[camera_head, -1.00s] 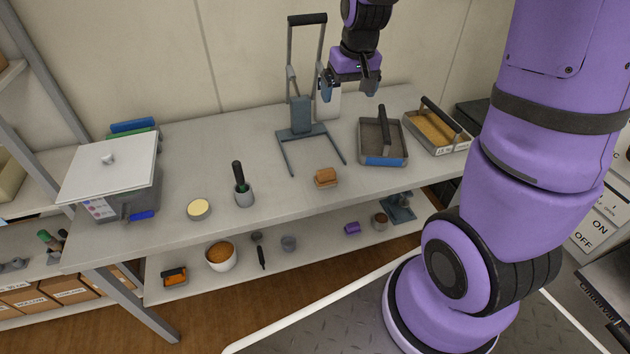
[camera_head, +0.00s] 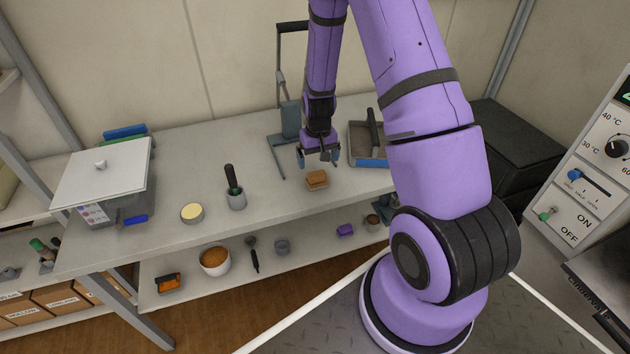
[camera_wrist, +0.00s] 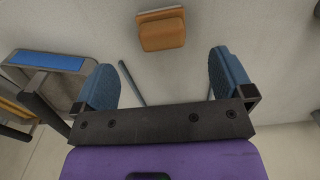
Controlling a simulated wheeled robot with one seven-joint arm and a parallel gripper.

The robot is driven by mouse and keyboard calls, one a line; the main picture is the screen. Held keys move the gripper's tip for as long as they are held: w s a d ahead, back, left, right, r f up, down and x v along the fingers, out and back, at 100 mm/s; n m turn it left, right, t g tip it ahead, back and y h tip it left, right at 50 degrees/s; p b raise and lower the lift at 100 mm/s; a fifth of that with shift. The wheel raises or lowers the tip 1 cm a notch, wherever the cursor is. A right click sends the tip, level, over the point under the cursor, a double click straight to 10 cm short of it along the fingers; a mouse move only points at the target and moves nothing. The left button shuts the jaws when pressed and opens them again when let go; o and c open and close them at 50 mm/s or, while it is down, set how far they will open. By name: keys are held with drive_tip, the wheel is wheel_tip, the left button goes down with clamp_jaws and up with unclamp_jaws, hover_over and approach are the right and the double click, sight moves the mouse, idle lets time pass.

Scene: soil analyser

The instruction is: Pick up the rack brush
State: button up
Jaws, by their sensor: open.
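A small orange-brown block with a paler base, which looks like the rack brush (camera_head: 316,180), lies on the grey table near its front edge. In the wrist view the brush (camera_wrist: 162,30) is at the top centre, beyond the fingertips and roughly between their lines. My gripper (camera_head: 319,159) is open and empty, above the table and just behind the brush in the head view. Its two blue fingers are spread wide in the wrist view (camera_wrist: 165,82). Nothing is between them. Bristles cannot be made out.
A grey upright stand (camera_head: 289,122) is behind my gripper, partly hidden by my arm. A handled tray (camera_head: 358,133) with a blue label is to the right. A dark cup with a black-handled tool (camera_head: 236,200) and a yellow-topped dish (camera_head: 192,213) are left. Bare table surrounds the brush.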

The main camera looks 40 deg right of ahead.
sight(317, 173)
drive_tip(key=shift+w+f, duration=0.15)
drive_tip(key=shift+f, duration=2.05)
drive_tip(key=shift+w+f, duration=0.1)
drive_tip(key=shift+f, duration=2.05)
drive_tip(key=c, duration=1.3)
drive_tip(key=shift+r, duration=0.15)
drive_tip(key=shift+r, duration=0.45)
drive_tip(key=r, duration=0.2)
drive_tip(key=shift+s+a+r, duration=0.1)
drive_tip(key=shift+s+r, duration=0.2)
drive_tip(key=shift+s, duration=0.05)
drive_tip(key=s+a+r, duration=0.1)
drive_tip(key=s+a, duration=0.3)
drive_tip(key=s, duration=1)
drive_tip(key=shift+s, duration=0.3)
drive_tip(key=shift+a+r, duration=0.1)
